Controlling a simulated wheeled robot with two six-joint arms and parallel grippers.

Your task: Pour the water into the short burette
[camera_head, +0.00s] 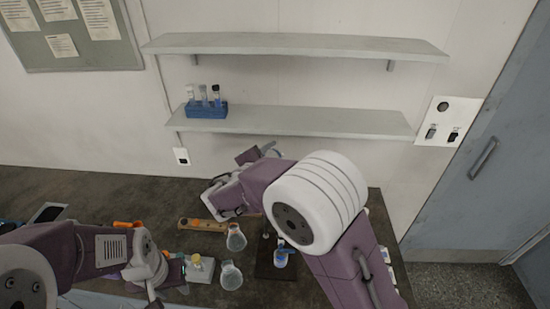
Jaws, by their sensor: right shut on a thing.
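My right gripper (222,203) is at the end of the purple arm that reaches in from the lower right. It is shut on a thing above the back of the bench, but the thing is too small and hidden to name. A clear conical flask (236,239) stands below it, and a second one (231,276) stands nearer the front. A small vessel with blue in it (281,259) is on a dark base plate (268,272). I cannot pick out the short burette. My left gripper (154,292) is low at the left front, its jaws unclear.
A tan wooden strip (190,224) lies on the dark bench (110,190) behind the flasks. A small bottle on a pale block (198,270) is left of them. A blue tube rack (207,111) stands on the lower shelf (310,122). The bench's back left is clear.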

